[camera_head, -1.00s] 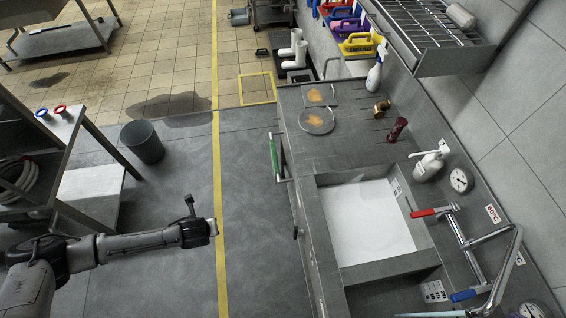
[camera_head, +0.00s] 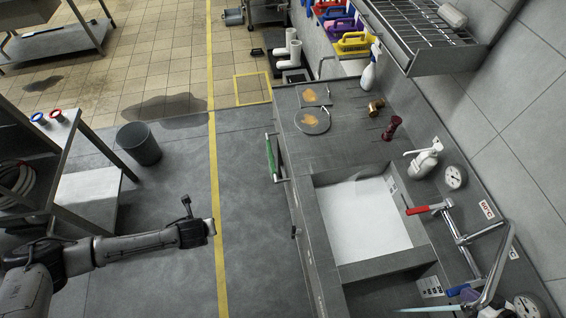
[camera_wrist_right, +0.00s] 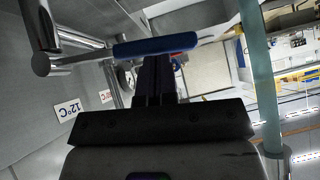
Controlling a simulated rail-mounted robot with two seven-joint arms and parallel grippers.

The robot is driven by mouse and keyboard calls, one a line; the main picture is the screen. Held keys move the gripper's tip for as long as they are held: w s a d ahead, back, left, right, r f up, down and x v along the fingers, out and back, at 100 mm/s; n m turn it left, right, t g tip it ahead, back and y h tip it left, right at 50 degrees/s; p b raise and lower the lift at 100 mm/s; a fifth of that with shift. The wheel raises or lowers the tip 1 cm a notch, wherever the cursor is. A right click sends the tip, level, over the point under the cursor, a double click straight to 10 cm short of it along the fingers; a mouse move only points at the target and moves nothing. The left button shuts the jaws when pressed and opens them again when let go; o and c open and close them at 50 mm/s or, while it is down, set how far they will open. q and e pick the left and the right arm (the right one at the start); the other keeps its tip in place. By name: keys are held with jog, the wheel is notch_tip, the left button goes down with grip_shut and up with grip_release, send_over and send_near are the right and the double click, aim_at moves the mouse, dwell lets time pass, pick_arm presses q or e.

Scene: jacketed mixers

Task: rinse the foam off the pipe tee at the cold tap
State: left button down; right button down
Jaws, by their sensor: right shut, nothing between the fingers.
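The cold tap's blue lever (camera_head: 455,291) is at the lower right in the head view, by the steel spout (camera_head: 497,268). In the right wrist view the blue lever (camera_wrist_right: 155,45) lies across the tips of my right gripper (camera_wrist_right: 155,62). Its fingers are shut with nothing between them, close to the lever; contact is unclear. In the head view that gripper (camera_head: 469,295) is a small dark shape at the tap. My left gripper (camera_head: 208,228) is over the floor at left, its fingers too small to read. A brass fitting (camera_head: 375,107) lies on the counter; I cannot confirm it is the pipe tee. No foam-covered tee is clear.
The sink holds a white-filled basin (camera_head: 362,222). The red lever (camera_head: 425,209), white pump bottle (camera_head: 423,161), dark red fitting (camera_head: 392,127) and gauge (camera_head: 455,176) crowd the wall side. A wire rack (camera_head: 425,35) hangs above.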

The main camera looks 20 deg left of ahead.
dwell(0.3)
pick_arm(q)
notch_tip(320, 180, down, 2)
jog(key=shift+f+b, duration=0.1)
jog(key=shift+b, duration=1.05)
jog(key=shift+d, duration=0.1)
jog(key=shift+r+p, duration=0.25)
jog(key=shift+p, duration=0.05)
